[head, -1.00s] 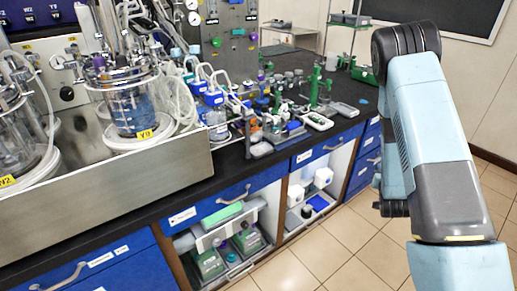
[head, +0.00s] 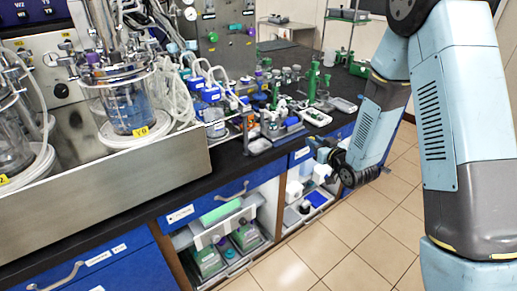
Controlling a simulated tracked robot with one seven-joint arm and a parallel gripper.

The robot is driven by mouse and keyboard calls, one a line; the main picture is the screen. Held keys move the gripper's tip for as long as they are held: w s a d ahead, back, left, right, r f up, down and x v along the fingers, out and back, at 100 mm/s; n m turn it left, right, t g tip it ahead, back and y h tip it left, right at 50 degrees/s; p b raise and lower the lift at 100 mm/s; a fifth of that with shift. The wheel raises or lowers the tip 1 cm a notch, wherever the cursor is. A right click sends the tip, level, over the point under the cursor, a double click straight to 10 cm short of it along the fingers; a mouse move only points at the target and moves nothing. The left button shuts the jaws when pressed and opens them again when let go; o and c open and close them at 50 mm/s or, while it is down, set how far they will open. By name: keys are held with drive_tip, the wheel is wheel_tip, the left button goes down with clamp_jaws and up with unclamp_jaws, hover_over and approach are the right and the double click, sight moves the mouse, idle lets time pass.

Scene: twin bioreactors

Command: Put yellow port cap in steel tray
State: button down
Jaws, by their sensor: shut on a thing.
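My gripper (head: 324,152) is small and partly lost against the open cupboard, in front of the bench edge right of the middle. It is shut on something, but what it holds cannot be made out. I cannot pick out the yellow port cap anywhere.
Glass bioreactors (head: 130,105) stand behind a tall steel wall (head: 120,185) at left. Blue-lidded bottles (head: 211,95) and green stands (head: 312,80) crowd the bench. Open cupboards below hold boxes. The tiled floor (head: 340,240) in front is clear.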

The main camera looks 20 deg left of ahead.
drive_tip(key=s+a+r+n+g+y, duration=0.5)
drive_tip(key=s+a+r+n+g, duration=0.4)
drive_tip(key=s+a, duration=0.6)
drive_tip(key=m+t, duration=0.2)
drive_tip(key=m, duration=0.1)
hover_over(264, 150)
drive_tip(key=f, duration=0.7)
drive_tip(key=shift+s+d, duration=0.1)
drive_tip(key=shift+d, duration=0.15)
drive_tip(key=shift+w+a+f, duration=0.3)
drive_tip(key=shift+w+f, duration=0.25)
drive_tip(key=shift+f, duration=0.15)
wheel_tip(264, 150, down, 3)
drive_tip(key=shift+w+f, duration=0.1)
